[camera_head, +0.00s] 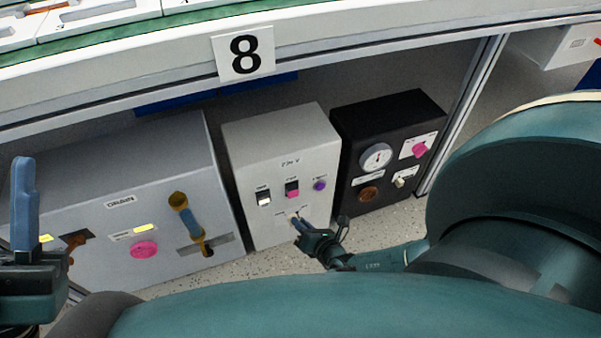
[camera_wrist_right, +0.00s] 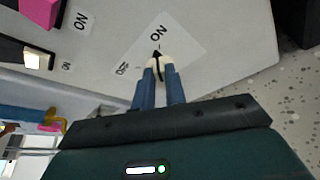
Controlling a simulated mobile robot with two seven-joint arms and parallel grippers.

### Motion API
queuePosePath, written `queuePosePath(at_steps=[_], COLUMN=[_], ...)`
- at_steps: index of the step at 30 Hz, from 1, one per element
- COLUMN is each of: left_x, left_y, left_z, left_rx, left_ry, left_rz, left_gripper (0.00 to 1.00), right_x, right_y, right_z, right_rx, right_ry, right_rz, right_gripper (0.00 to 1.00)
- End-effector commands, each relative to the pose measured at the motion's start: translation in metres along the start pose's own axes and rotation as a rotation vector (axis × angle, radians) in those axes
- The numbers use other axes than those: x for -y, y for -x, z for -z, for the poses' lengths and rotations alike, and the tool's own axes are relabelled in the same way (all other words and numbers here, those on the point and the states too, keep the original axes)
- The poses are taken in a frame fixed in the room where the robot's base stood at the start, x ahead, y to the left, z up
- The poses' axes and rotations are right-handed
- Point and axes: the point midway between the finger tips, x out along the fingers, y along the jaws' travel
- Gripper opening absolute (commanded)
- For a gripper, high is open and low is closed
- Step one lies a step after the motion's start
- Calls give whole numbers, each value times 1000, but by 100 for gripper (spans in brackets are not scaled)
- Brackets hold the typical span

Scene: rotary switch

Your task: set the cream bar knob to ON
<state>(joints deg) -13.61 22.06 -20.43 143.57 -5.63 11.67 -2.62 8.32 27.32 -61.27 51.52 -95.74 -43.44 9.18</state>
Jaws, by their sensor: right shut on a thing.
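The cream bar knob (camera_wrist_right: 158,63) is on the pale front panel of the white box (camera_head: 278,165). My right gripper (camera_head: 297,220) is shut on it, with a blue finger on each side in the right wrist view (camera_wrist_right: 159,78). The knob's black pointer aims up in that view, roughly at the ON label (camera_wrist_right: 159,33). The OFF label (camera_wrist_right: 122,68) lies to its left. In the head view the gripper hides most of the knob. My left gripper (camera_head: 25,205) is at the left edge; one blue finger shows clearly, and its opening is unclear.
The white box also has a black-and-white switch (camera_head: 263,197), a pink switch (camera_head: 292,188) and a purple knob (camera_head: 319,185). A grey DRAIN box (camera_head: 110,195) with an orange-handled lever stands left, a black gauge box (camera_head: 385,150) right. The shelf edge with sign 8 (camera_head: 244,53) is above.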

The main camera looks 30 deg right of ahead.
Motion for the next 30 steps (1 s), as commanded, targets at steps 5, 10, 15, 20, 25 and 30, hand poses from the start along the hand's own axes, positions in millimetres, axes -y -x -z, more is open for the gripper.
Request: queuePosePath(at_steps=[5, 10, 15, 20, 25, 30], left_x=[0, 0, 0, 0, 0, 0], left_y=[0, 0, 0, 0, 0, 0], left_z=[0, 0, 0, 0, 0, 0], left_rx=[0, 0, 0, 0, 0, 0], left_ry=[-1, -1, -1, -1, -1, -1], left_rz=[1, 1, 1, 1, 1, 1], left_gripper=[37, 37, 37, 37, 37, 37], right_x=[2, 4, 4, 4, 4, 4], right_y=[-4, -4, -4, -4, -4, -4], right_z=[-5, -5, -5, -5, -5, -5], right_rx=[10, 10, 11, 12, 12, 13], right_ry=[-89, -144, -171, -177, -178, -178], right_rz=[-37, -58, -68, -69, -68, -68], right_gripper=[0, 0, 0, 0, 0, 22])
